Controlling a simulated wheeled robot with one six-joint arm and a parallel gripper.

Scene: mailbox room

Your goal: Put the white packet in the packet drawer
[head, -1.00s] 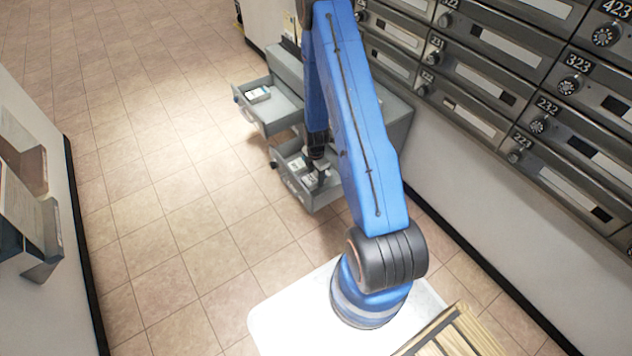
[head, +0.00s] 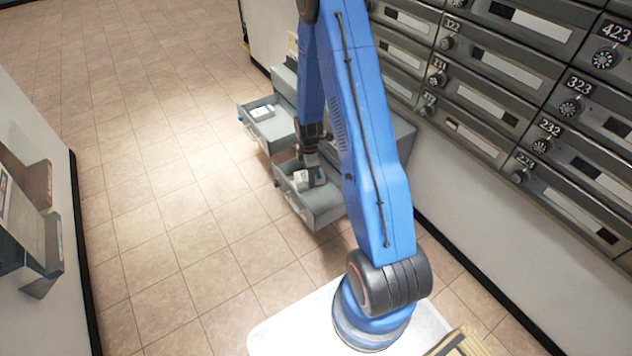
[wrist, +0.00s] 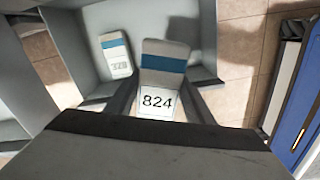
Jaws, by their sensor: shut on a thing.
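My gripper (wrist: 160,98) is shut on a white packet (wrist: 164,60) with a blue band and the number 824. In the head view my gripper (head: 311,172) is over the nearer open drawer (head: 322,207). In the wrist view, a second white packet (wrist: 116,54) with a blue band and the number 328 lies in that drawer, left of the held one. The held packet appears above the drawer floor; its exact height is unclear. A farther open drawer (head: 279,131) holds a white packet or stack (head: 262,112). No drawer label is readable.
The grey cabinet (head: 285,82) stands against the wall, partly hidden by my arm. Numbered mailboxes (head: 480,75) line the right wall. A wall-mounted unit (head: 38,250) is at the left. The tiled floor (head: 170,210) left of the drawers is clear.

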